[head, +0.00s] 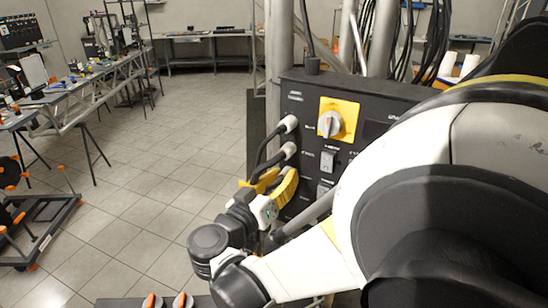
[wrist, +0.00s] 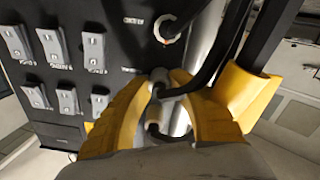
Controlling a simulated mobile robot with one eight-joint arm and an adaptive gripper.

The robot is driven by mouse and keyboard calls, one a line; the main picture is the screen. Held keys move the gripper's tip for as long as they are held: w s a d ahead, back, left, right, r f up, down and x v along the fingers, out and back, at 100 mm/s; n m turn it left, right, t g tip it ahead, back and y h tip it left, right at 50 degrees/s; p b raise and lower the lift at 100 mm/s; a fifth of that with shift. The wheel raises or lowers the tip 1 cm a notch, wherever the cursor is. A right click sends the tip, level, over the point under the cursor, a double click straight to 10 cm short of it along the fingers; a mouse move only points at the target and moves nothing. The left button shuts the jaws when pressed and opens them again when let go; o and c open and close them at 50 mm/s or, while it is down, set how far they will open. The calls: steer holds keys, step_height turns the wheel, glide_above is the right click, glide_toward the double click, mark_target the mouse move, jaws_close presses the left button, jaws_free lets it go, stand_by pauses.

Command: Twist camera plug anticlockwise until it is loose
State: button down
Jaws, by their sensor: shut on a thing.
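My gripper (head: 276,181) has yellow fingers and is at the left side of a black panel (head: 303,98), low on its face. In the wrist view the fingers (wrist: 161,82) are closed around a pale plug (wrist: 159,76) with a black cable. It is largely hidden between the fingers, and its label cannot be read, so I cannot confirm that it is the camera plug. In the head view the fingers hide it. Whether it has turned or is loose does not show.
Two more pale plugs, an upper one (head: 289,122) and a lower one (head: 288,149), sit above my gripper with black cables hanging close by. A yellow-plated rotary switch (head: 338,119) and several small switches (wrist: 92,47) are on the panel. Open tiled floor (head: 160,160) lies left.

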steer(key=n, duration=0.4)
steer(key=shift+b, duration=0.4)
steer(key=shift+n, duration=1.9)
steer(key=c, duration=1.2)
jaws_free()
steer(key=shift+a, duration=0.1)
steer(key=v, duration=0.7)
steer(key=shift+s+a+f, duration=0.15)
steer(key=shift+s, duration=0.05)
